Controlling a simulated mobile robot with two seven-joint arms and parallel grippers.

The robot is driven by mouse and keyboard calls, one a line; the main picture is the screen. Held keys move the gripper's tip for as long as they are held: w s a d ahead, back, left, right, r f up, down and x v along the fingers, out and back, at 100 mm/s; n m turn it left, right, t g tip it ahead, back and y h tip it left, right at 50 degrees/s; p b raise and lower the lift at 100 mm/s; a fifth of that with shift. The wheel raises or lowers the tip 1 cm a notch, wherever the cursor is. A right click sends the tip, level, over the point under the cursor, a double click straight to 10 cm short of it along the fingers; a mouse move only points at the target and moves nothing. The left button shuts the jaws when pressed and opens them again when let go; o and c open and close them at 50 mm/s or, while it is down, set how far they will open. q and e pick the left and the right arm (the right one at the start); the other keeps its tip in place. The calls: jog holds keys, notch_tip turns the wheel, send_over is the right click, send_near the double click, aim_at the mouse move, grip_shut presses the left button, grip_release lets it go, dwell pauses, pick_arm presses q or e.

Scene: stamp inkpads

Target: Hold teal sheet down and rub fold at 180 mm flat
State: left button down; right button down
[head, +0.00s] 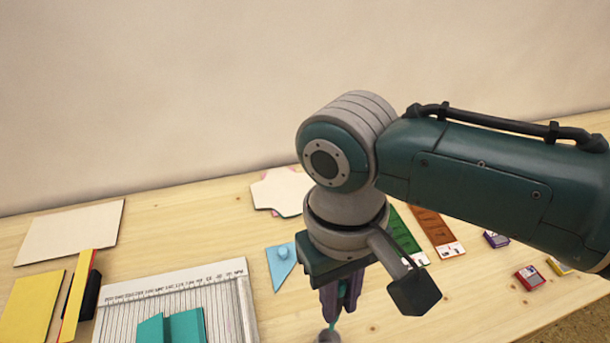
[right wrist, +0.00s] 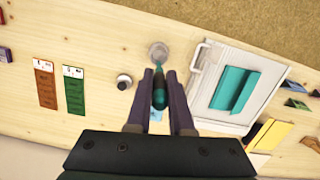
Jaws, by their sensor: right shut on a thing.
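The teal sheet (head: 186,326) lies on a white ruled board (head: 240,297) at the bottom of the head view, cut off by the frame edge. It has a raised fold, and it also shows in the right wrist view (right wrist: 232,90). My right gripper (head: 340,300) is shut on a teal-handled tool (right wrist: 160,92), to the right of the board. The 180 mm mark is not readable. My left gripper is not in view.
A blue triangle with a knob (head: 281,264) lies between board and gripper. Green (right wrist: 75,92) and brown (right wrist: 45,85) cards and small ink pads (head: 530,278) are on the right in the head view. A yellow sheet (head: 30,308) and cream sheet (head: 70,232) lie left.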

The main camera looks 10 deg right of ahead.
notch_tip(320, 180, down, 9)
jog(key=b, duration=0.6)
jog(key=shift+b, duration=0.35)
jog(key=c, duration=0.7)
grip_release()
jog(key=r+p, duration=0.1)
jog(key=r, duration=0.4)
jog(key=w+r+p, duration=0.1)
jog(key=r, duration=0.2)
jog(key=shift+a+r+p, duration=0.1)
jog(key=shift+r+p, duration=0.15)
jog(key=shift+p, duration=0.05)
jog(key=shift+r, duration=0.65)
